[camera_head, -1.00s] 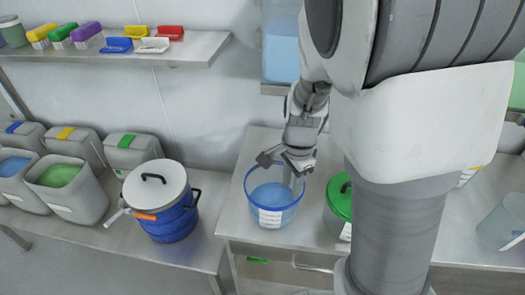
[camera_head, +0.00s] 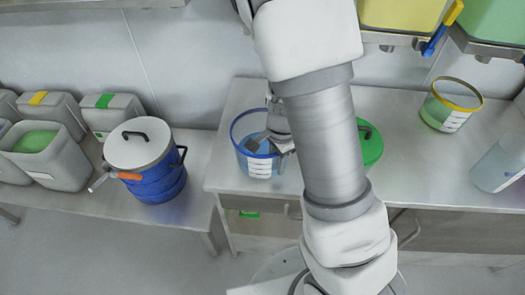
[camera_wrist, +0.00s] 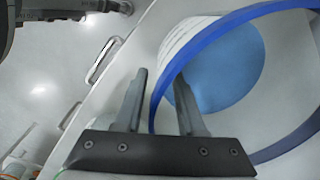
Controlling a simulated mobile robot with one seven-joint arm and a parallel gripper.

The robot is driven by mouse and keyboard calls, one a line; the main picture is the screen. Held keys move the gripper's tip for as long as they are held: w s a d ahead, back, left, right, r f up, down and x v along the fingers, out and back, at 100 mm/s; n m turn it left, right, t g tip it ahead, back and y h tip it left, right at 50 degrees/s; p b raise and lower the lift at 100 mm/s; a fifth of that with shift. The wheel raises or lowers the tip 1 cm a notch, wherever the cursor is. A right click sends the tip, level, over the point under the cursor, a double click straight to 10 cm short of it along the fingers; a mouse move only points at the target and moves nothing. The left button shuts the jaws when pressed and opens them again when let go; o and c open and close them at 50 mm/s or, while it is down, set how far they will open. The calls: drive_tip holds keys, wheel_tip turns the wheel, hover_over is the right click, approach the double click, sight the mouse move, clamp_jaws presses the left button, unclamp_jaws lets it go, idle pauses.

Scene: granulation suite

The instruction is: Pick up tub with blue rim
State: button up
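The tub with the blue rim (camera_head: 259,168) stands upright on the steel bench, clear-walled with a white label and blue contents. My gripper (camera_head: 262,143) is at the tub's rim in the head view, partly hidden by my arm. In the wrist view the tub's blue rim (camera_wrist: 285,147) fills the right side. My gripper (camera_wrist: 160,85) is open there, with the rim passing between its two fingers. One finger shows outside the tub and the other over its inside. I cannot tell whether either finger touches the wall.
A blue drum with a white lid (camera_head: 160,185) stands on the lower bench at left. A yellow-rimmed tub (camera_head: 447,108) and a clear container (camera_head: 500,165) are at right. Drawer handles line the bench front.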

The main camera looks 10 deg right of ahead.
drive_tip(key=shift+f, duration=0.55)
clamp_jaws()
drive_tip(key=shift+r, duration=0.1)
idle(0.9)
